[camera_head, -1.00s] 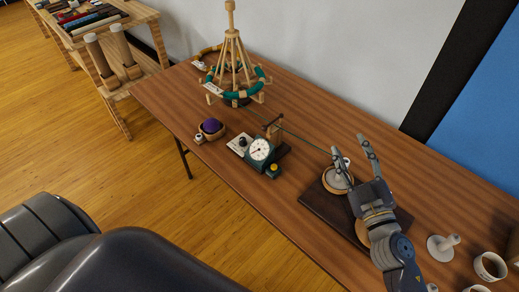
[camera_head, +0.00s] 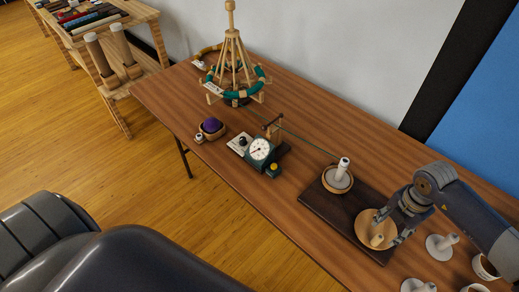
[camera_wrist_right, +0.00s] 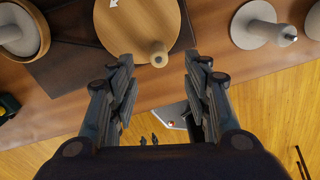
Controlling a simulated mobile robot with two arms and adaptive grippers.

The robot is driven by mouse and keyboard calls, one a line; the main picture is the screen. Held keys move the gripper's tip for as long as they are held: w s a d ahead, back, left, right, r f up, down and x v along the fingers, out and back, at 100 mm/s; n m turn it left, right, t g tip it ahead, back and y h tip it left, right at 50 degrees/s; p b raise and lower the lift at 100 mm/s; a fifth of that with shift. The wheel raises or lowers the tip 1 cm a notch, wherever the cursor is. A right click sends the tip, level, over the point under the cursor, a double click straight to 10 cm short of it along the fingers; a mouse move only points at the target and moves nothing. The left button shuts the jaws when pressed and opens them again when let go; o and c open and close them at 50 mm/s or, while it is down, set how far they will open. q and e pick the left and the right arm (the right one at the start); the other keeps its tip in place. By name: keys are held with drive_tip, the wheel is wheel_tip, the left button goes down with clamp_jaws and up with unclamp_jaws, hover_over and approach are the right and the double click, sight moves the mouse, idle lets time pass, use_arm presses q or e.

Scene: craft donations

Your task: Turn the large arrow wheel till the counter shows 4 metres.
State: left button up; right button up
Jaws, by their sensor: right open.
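The large arrow wheel (camera_head: 364,222) is a round wooden disc with an upright peg handle (camera_head: 377,240), on a dark board (camera_head: 318,202). In the right wrist view the wheel (camera_wrist_right: 125,28) shows part of a white arrow, and its peg (camera_wrist_right: 158,54) appears between my fingertips. My right gripper (camera_head: 389,226) is open over the wheel; I cannot tell whether it touches the peg. The counter (camera_head: 260,150) is a teal box with a white round dial, too small to read. A green strand runs from the counter's side to the white-posted spool (camera_head: 340,178). My left gripper is not in view.
A wooden skein holder (camera_head: 232,70) with green yarn stands at the back. A bowl with a purple ball (camera_head: 211,127) sits left of the counter.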

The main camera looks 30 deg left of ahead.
sight(380, 237)
drive_tip(key=shift+a+f+b, duration=0.1)
drive_tip(key=shift+f+b, duration=3.1)
drive_tip(key=shift+f, duration=1.25)
drive_tip(key=shift+c, duration=0.2)
drive_tip(key=c, duration=0.9)
